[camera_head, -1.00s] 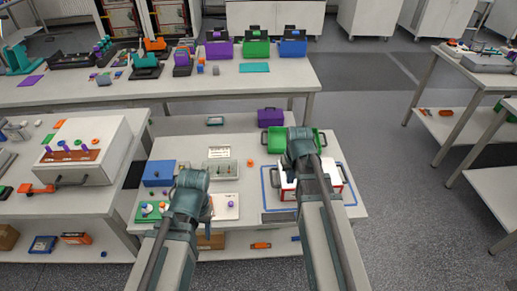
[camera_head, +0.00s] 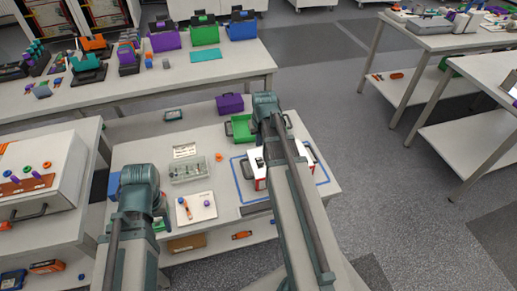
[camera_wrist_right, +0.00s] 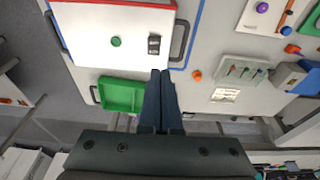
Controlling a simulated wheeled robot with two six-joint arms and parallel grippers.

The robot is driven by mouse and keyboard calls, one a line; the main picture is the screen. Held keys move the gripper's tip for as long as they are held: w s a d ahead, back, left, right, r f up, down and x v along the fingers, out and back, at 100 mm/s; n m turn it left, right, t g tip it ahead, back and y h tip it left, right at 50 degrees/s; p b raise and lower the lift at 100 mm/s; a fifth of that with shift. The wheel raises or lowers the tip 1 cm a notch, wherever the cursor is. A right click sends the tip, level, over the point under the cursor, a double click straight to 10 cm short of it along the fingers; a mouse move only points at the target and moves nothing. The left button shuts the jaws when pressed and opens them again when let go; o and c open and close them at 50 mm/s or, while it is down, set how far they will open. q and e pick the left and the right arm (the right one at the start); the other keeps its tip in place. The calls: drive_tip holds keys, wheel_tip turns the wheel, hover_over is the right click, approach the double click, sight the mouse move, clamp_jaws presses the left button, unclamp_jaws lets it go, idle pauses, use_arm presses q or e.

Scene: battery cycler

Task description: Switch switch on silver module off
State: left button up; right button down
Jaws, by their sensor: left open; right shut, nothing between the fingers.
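The silver module, a pale box with red sides (camera_head: 257,180), sits at the right of the low table, mostly hidden by my right arm. In the right wrist view its pale top (camera_wrist_right: 90,18) shows a black switch (camera_wrist_right: 154,44) and a round green button (camera_wrist_right: 116,41). A dark handle (camera_wrist_right: 180,40) is beside the switch.
A green tray (camera_wrist_right: 122,94) lies close to the module. A blue frame outline (camera_head: 240,188) surrounds the module. A clear parts box (camera_head: 188,168), a white board with small parts (camera_head: 197,207) and a purple box (camera_head: 230,103) are on the same table.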

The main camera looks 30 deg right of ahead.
sight(258, 165)
drive_tip(key=b+x, duration=0.8)
drive_tip(key=s+b+x, duration=0.1)
drive_tip(key=b+x, duration=0.3)
drive_tip(key=shift+a+f, duration=0.1)
drive_tip(key=shift+f, duration=0.2)
drive_tip(key=shift+s+f+b, duration=0.1)
drive_tip(key=shift+f+b, duration=0.4)
drive_tip(key=shift+f, duration=0.05)
drive_tip(key=shift+r, duration=0.1)
drive_tip(key=shift+s+a+f+t+b, duration=0.15)
drive_tip(key=shift+s+f+t+b, duration=0.2)
drive_tip(key=shift+f+b, duration=0.35)
drive_tip(key=shift+s+t+b, duration=0.15)
drive_tip(key=shift+t+b, duration=0.1)
drive_tip(key=shift+b, duration=0.05)
drive_tip(key=shift+w+r, duration=0.2)
drive_tip(key=shift+w, duration=0.05)
drive_tip(key=shift+r+p, duration=0.85)
drive_tip(key=shift+p, duration=0.25)
